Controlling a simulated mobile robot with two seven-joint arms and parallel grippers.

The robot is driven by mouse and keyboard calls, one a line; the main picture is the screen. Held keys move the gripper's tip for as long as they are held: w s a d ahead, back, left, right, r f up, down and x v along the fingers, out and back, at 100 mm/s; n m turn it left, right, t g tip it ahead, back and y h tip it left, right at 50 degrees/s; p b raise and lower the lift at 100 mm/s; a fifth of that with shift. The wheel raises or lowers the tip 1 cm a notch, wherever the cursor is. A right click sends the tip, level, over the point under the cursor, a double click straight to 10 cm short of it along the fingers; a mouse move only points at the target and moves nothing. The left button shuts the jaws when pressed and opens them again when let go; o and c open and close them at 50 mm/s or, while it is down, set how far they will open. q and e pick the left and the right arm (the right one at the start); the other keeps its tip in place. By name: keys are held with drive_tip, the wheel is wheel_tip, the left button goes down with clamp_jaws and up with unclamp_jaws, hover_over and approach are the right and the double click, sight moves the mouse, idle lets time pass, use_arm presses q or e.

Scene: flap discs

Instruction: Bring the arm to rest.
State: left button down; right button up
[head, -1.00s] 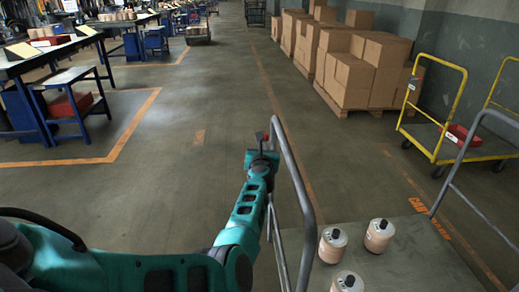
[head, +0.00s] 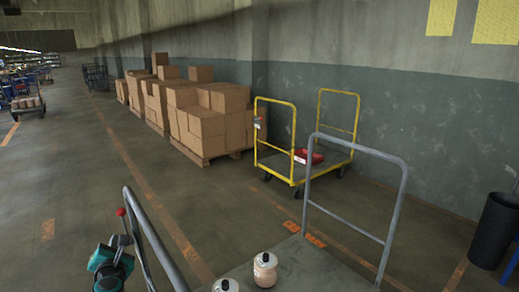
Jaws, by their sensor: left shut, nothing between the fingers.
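My left gripper (head: 123,240) shows at the lower left of the head view, at the end of my teal arm. It is shut and holds nothing. It is close to the near grey rail of the flat cart, on its left side; I cannot tell whether it touches the rail. A small red knob shows just above it. Most of my left arm is below the picture. My right gripper is not in view.
The grey cart (head: 318,268) carries pale cylinders (head: 265,272) with dark knobs. Its far rail (head: 348,147) stands upright. Beyond are a yellow trolley (head: 326,172) with a red box (head: 308,157), stacked cartons (head: 205,130) and a black bin (head: 495,230).

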use_arm(q)
drive_tip(key=s+d+f+m+g+h, duration=0.1)
drive_tip(key=s+d+f+m+h, duration=0.2)
drive_tip(key=s+d+m, duration=0.5)
drive_tip(key=s+d+f+m+g+h, duration=0.2)
drive_tip(key=s+d+f+m, duration=0.3)
drive_tip(key=s+m, duration=0.8)
drive_tip(key=s+d+f+m+g+h, duration=0.1)
drive_tip(key=s+d+f+m+h, duration=0.3)
drive_tip(key=s+d+m, duration=0.6)
drive_tip(key=s+m, duration=0.1)
drive_tip(key=m, duration=0.3)
drive_tip(key=shift+d+f+h, duration=0.25)
drive_tip(key=shift+d+h, duration=0.05)
drive_tip(key=shift+h, duration=0.1)
